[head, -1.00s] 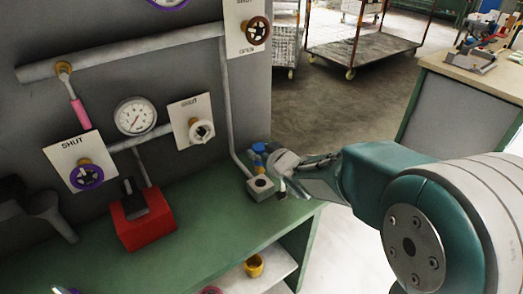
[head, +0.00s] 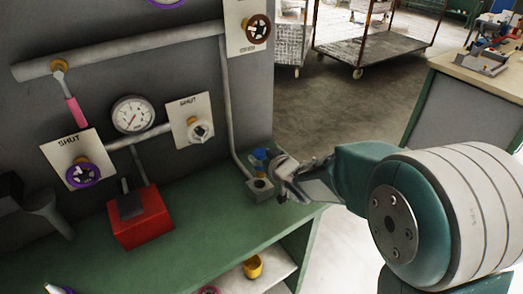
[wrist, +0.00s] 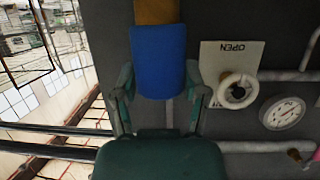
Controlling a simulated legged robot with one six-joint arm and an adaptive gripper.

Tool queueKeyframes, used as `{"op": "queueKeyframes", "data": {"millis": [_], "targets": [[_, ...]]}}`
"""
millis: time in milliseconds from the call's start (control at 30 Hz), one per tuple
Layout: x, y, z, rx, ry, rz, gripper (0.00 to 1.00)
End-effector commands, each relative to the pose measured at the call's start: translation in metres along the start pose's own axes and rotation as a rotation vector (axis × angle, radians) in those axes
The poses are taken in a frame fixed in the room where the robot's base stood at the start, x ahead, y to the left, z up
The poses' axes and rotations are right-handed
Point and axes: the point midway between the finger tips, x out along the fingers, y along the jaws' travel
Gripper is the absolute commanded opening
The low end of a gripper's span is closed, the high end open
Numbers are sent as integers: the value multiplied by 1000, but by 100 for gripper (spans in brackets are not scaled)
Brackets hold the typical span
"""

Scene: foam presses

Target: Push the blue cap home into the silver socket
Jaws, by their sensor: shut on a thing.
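The blue cap (head: 261,155) is beside my gripper's tip, above the back of the green bench. In the wrist view the blue cap (wrist: 160,62) sits between the two fingers, with a brown part beyond its far end. My gripper (head: 280,164) is shut on the cap; it also shows in the wrist view (wrist: 160,88). The silver socket (head: 260,187) is a grey block with a dark round hole, on the bench just below the cap in the picture. The cap appears apart from the hole; the exact gap cannot be told.
A vertical pipe (head: 227,110) runs down the panel close to the socket. A red block (head: 143,222) stands on the bench (head: 195,222) to the left. A gauge (head: 134,114) and valve wheels are on the panel. A yellow cup (head: 253,266) is on the shelf below.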

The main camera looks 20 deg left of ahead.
Motion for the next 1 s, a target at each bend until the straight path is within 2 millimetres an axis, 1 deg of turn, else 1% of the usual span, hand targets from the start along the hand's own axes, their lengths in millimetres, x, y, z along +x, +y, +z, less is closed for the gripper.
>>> {"op": "queueKeyframes", "data": {"millis": [200,400,1000], "targets": [[6,0,17,0,1,-1,0],[8,1,26,1,4,-1,0],[10,0,27,-1,3,0,0]]}}
